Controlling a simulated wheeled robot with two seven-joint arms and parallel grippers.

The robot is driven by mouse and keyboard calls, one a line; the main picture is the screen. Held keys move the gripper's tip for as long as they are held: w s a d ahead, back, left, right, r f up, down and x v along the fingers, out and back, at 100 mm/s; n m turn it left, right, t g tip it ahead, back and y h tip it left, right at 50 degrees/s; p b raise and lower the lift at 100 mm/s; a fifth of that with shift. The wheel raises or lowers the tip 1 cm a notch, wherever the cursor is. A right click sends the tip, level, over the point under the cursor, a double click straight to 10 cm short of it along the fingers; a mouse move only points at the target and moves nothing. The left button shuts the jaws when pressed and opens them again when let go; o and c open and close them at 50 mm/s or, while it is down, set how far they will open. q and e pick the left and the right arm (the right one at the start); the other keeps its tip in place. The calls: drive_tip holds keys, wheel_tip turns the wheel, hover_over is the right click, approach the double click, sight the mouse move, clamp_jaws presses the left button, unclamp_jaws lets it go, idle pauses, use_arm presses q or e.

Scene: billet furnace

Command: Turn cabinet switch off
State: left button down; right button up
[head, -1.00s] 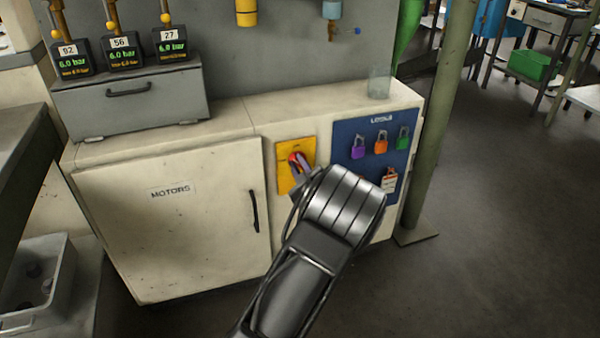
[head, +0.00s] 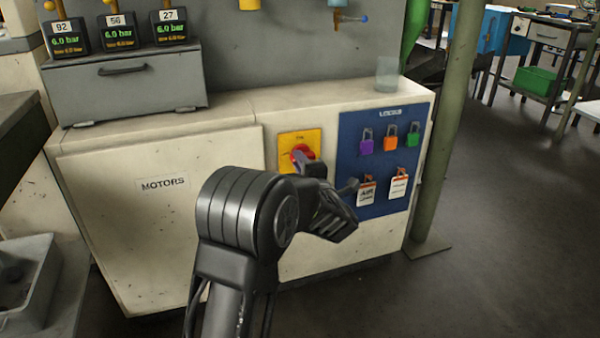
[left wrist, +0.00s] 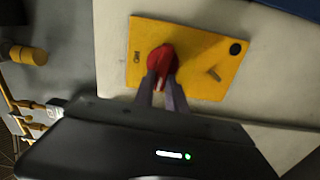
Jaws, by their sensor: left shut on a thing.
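The cabinet switch is a red rotary handle (head: 300,153) on a yellow plate (head: 289,138), on the front of the cream cabinet (head: 150,235). In the left wrist view the red handle (left wrist: 161,58) stands out from the tilted yellow plate (left wrist: 205,65). An ON mark shows by the plate's left edge there. My left gripper (head: 304,162) is at the handle, and in the left wrist view its two fingers (left wrist: 163,82) are shut on it. The fingers and the gripper body hide part of the handle and the lower plate. My right gripper is not in view.
A blue lock board (head: 345,150) with padlocks and hanging tags is just right of the switch, close to my left wrist. A glass (head: 387,74) stands on the cabinet top. A green post (head: 442,150) rises at the right. Open floor lies beyond it.

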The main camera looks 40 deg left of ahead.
use_arm(q)
drive_tip(key=shift+f+n+b, duration=0.1)
drive_tip(key=shift+n+b, duration=0.2)
drive_tip(key=c, duration=1.4)
unclamp_jaws()
drive_tip(key=shift+o, duration=0.2)
drive_tip(key=p+v, duration=0.2)
drive_tip(key=v, duration=0.5)
drive_tip(key=shift+s+d, duration=0.2)
drive_tip(key=shift+d, duration=0.2)
